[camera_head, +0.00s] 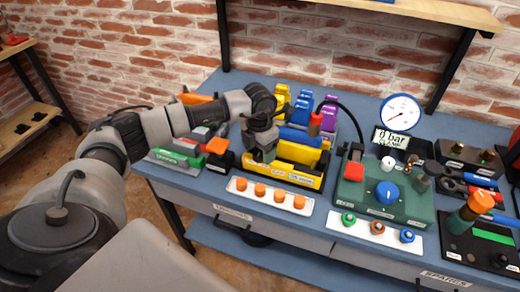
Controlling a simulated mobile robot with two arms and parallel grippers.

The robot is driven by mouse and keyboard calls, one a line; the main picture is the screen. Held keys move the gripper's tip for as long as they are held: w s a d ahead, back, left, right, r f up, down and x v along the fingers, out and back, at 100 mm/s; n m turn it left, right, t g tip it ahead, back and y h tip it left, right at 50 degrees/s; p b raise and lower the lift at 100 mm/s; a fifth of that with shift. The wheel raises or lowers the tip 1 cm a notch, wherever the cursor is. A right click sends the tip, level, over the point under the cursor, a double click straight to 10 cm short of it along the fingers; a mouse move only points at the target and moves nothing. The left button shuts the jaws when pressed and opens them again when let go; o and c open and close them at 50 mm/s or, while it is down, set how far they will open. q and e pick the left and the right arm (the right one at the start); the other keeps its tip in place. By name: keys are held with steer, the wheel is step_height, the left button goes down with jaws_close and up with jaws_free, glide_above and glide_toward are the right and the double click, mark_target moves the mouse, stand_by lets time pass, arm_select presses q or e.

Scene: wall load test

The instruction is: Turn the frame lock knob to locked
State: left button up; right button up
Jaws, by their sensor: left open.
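My left gripper (260,152) points down over the left part of a yellow fixture (302,181) on the blue bench. It is open, and its fingertips are close to the fixture; whether they touch anything is too small to tell. A blue cylinder (298,138) lies across the fixture's top. No frame lock knob can be made out there; the gripper covers part of the fixture, and its small labels are unreadable. A large blue knob (387,191) stands on a green unit (410,208) to the right, apart from the gripper. My right gripper is not in view.
A white strip with several orange knobs (260,190) lies in front of the fixture. Green and grey blocks (182,148) sit left of it. A pressure gauge (402,112) stands behind the green unit. An orange-topped tool (480,202) stands at right. A brick wall and shelf are behind.

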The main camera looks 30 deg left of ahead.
arm_select(q)
steer(key=shift+f, duration=0.4)
steer(key=c, duration=0.9)
steer(key=shift+c, duration=0.2)
